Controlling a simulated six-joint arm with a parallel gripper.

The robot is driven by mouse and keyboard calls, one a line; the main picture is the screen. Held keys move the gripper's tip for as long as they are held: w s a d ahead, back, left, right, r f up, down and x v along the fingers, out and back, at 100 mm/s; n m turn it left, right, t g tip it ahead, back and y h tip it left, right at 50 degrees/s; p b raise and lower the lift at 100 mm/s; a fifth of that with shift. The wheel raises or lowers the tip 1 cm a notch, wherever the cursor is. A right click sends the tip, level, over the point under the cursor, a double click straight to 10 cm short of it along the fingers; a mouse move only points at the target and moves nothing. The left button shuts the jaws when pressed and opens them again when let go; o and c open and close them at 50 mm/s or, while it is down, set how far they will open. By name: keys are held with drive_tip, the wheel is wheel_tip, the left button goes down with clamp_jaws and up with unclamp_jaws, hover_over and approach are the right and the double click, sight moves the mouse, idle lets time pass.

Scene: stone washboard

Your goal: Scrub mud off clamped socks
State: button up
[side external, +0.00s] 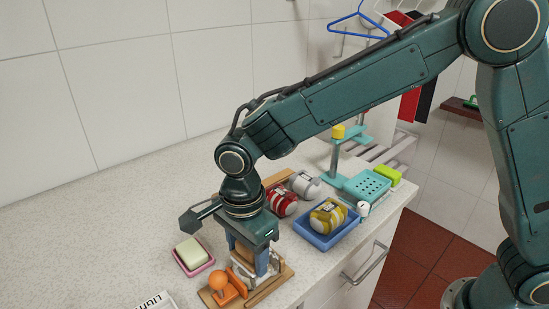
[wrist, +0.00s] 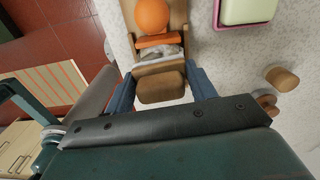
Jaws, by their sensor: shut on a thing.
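My gripper (side external: 252,258) points down over the wooden board (side external: 284,276) at the front of the counter. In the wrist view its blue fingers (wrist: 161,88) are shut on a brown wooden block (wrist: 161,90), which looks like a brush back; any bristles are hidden. An orange clamp with a round knob (side external: 217,280) stands on the board; its knob (wrist: 152,15) and orange bar (wrist: 158,41) also show in the wrist view. A pale grey sock (wrist: 158,54) lies under the bar, next to the block. Contact between block and sock, and any mud, cannot be made out.
White soap (side external: 190,252) sits in a pink dish (side external: 208,263) left of my gripper. Red striped (side external: 281,200) and grey (side external: 305,184) rolled socks lie behind.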

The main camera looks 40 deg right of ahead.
drive_tip(key=shift+a, duration=0.45)
drive_tip(key=shift+d, duration=2.25)
drive_tip(key=shift+a, duration=2.3)
drive_tip(key=shift+d, duration=2.45)
wheel_tip(320, 180, up, 8)
drive_tip(key=shift+a, duration=0.15)
drive_tip(key=a, duration=0.4)
drive_tip(key=shift+a+f, duration=0.1)
drive_tip(key=shift+a, duration=0.3)
drive_tip(key=shift+f, duration=0.15)
